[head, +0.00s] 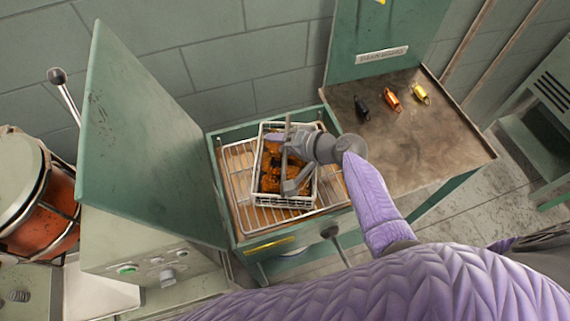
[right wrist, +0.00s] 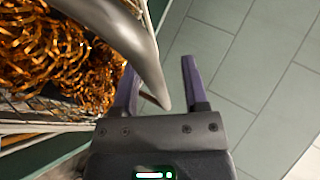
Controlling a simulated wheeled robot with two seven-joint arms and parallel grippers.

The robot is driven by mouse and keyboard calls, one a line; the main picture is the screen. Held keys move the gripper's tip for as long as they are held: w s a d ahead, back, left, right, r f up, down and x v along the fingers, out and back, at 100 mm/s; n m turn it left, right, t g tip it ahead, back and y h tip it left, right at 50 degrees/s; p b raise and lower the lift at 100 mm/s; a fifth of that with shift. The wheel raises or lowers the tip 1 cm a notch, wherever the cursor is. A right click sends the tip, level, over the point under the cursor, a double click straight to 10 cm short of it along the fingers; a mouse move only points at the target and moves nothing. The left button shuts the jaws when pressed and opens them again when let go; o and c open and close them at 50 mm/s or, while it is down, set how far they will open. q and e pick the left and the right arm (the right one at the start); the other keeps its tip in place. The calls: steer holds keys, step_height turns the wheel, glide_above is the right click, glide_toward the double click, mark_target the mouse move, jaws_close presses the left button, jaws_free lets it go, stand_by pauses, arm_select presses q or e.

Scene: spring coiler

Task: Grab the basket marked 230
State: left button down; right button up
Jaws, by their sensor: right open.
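A white wire basket (head: 267,198) full of orange-brown coiled metal sits on a wire rack in the open green cabinet. Its grey handle (head: 288,122) stands over the coils. No 230 mark is legible. My right gripper (head: 281,148) is over the basket, open, and hides part of it. In the right wrist view my right gripper (right wrist: 160,72) has its purple fingers apart. The grey handle (right wrist: 138,45) curves between them, and the coils (right wrist: 55,55) lie to the left. My left gripper is not in view.
The wire rack (head: 237,180) surrounds the basket. A green upright panel (head: 140,140) rises at the left. At the right, a worn worktop (head: 430,135) holds black, orange and yellow small springs (head: 392,98). A lever (head: 67,95) stands at far left.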

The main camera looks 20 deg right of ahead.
steer(key=shift+w+a+f, duration=0.15)
steer(key=shift+w, duration=0.05)
jaws_close()
stand_by(1.3)
